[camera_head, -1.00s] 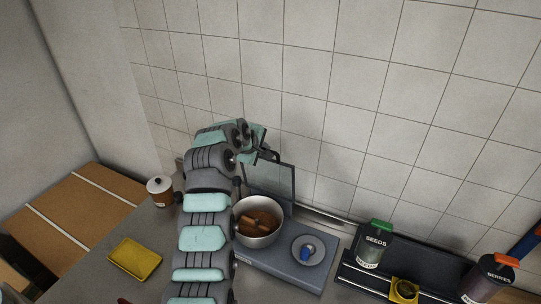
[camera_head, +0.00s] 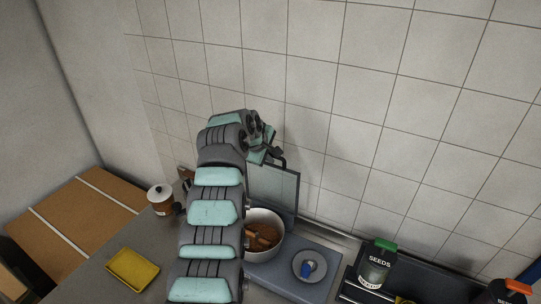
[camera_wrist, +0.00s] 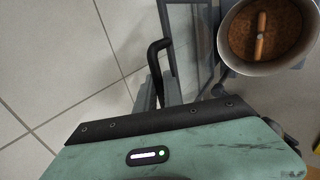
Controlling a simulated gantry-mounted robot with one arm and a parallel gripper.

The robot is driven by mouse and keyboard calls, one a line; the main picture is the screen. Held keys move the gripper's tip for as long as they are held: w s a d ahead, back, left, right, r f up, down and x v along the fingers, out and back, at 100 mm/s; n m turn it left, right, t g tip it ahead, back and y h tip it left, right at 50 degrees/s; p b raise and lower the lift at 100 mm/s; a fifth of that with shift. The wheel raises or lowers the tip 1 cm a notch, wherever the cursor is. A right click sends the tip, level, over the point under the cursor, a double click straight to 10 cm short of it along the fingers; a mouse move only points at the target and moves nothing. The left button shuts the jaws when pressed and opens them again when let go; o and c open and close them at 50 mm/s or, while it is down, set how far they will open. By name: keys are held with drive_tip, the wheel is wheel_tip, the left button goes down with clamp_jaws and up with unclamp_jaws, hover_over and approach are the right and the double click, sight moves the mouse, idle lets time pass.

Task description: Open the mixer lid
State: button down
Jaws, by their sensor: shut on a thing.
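The mixer (camera_head: 292,284) is a grey base with a round bowl (camera_head: 277,222) on its left side, holding brown contents and a paddle. Its lid (camera_head: 274,187), a framed glass panel, stands upright at the back of the base, against the tiled wall side. The lid (camera_wrist: 192,42) and the bowl (camera_wrist: 224,42) also show in the wrist view. My gripper (camera_head: 275,154) is at the lid's top edge, shut on its black handle (camera_wrist: 155,58). The fingertips are partly hidden by the gripper body in the wrist view.
A blue-topped knob or piece (camera_head: 307,268) sits on a round plate on the base. A seeds jar (camera_head: 377,264) stands in a dark rack at right. A yellow tray (camera_head: 133,269) and a lidded pot (camera_head: 160,199) are at left. The tiled wall is close behind.

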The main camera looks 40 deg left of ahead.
drive_tip(key=c, duration=1.5)
unclamp_jaws()
drive_tip(key=shift+f, duration=0.1)
drive_tip(key=b+v, duration=0.3)
drive_tip(key=v, duration=0.8)
drive_tip(key=shift+w, duration=0.1)
